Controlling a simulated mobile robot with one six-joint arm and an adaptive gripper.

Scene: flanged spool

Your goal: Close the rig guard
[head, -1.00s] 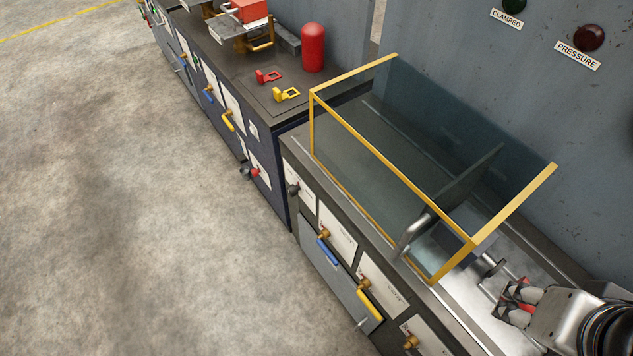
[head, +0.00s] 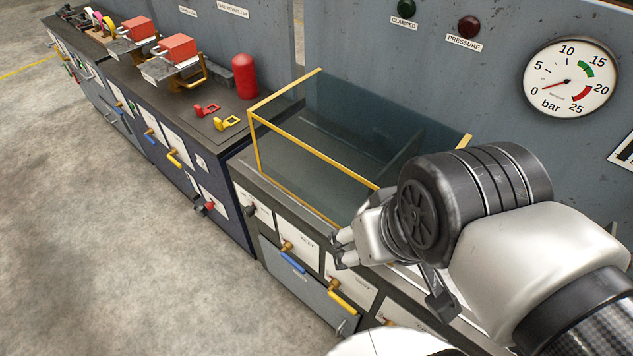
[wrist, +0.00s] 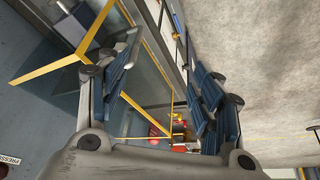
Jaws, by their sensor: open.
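The rig guard (head: 314,150) is a clear box with a yellow frame. It stands over the left part of the near bench in the head view, and its right end is hidden behind my arm. Its yellow frame and clear panel also show at the left of the wrist view (wrist: 45,70). My gripper (head: 345,247) is open and empty near the guard's front right part, above the bench's front side. In the wrist view my gripper's fingers (wrist: 165,90) are wide apart with nothing between them. I cannot tell whether they touch the guard.
A pressure gauge (head: 569,78) and dark CLAMPED (head: 406,9) and PRESSURE (head: 468,26) lamps are on the back panel. The bench front has a blue handle (head: 293,262) and a yellow handle (head: 342,302). A red cylinder (head: 245,76) stands on the bench to the left.

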